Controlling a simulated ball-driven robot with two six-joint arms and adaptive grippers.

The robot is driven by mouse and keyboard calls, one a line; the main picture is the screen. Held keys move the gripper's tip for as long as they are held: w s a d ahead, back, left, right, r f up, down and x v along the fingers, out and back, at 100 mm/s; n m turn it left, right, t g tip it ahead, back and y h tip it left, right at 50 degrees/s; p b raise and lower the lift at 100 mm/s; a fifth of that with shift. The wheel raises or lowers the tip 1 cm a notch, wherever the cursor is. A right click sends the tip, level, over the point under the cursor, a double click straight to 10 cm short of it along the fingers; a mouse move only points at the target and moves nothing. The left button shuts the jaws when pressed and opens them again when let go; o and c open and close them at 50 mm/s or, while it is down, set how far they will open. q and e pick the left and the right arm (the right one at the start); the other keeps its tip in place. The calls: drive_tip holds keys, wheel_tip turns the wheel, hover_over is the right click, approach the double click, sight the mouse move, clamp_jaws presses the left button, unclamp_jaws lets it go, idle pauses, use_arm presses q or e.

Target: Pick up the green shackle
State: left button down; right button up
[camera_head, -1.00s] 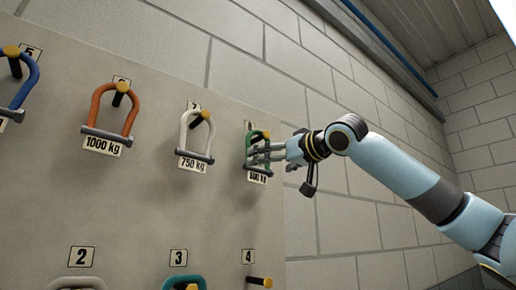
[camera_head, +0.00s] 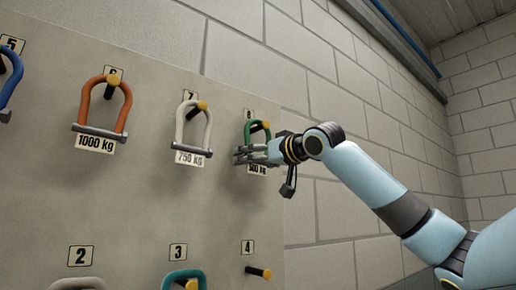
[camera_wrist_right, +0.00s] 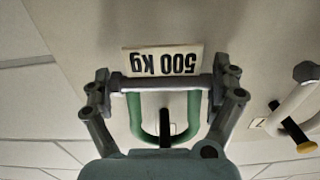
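The green shackle (camera_head: 249,130) hangs on the peg under number 8, at the right edge of the board. Its green bow loops around the peg, and its grey pin is at the bottom. In the right wrist view the bow (camera_wrist_right: 136,116) and the pale pin (camera_wrist_right: 165,84) show between my fingers. My right gripper (camera_head: 245,154) is at the pin, just above the 500 kg label. Its fingers (camera_wrist_right: 162,86) are wide apart, one at each end of the pin. No clear gap shows between fingers and pin ends. My left gripper is not in view.
A white shackle (camera_head: 180,128) hangs to the left on peg 7, with an orange shackle (camera_head: 126,108) and a blue shackle (camera_head: 12,80) further left. Below are a teal shackle (camera_head: 186,274) and the bare peg 4 (camera_head: 258,272). The block wall right of the board is clear.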

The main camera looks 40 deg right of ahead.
drive_tip(key=c, duration=0.6)
drive_tip(key=shift+r, duration=0.1)
